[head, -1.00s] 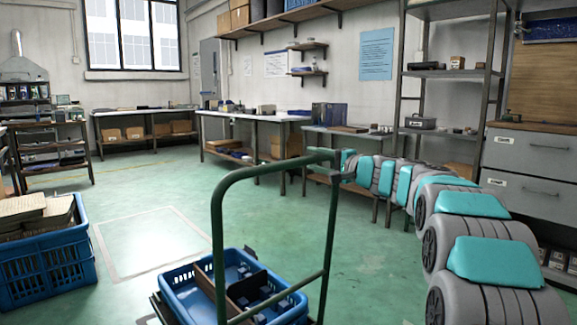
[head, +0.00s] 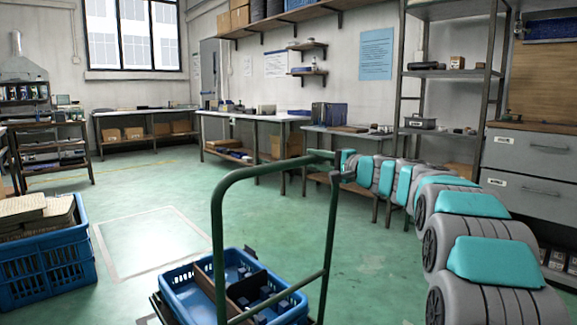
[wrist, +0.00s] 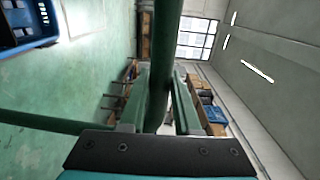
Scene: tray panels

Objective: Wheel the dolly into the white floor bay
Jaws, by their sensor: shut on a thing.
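The dolly (head: 218,240) stands in front of me in the head view, with a green tubular handle and a low deck. A blue tray (head: 178,287) with dividers rides on the deck. My gripper (head: 335,165) is shut on the upper right of the handle. In the wrist view, the two green fingers of my gripper (wrist: 170,105) sit either side of the dark green handle tube (wrist: 166,50). The white floor bay (head: 150,240) is a white-outlined square on the green floor, beyond and left of the dolly. The dolly's wheels are out of sight.
A blue crate (head: 48,268) with stacked flat items stands on the floor left of the bay. Workbenches (head: 255,118) line the back wall, and a shelf rack (head: 455,75) and drawers (head: 535,150) stand at the right. The floor around the bay's far side is clear.

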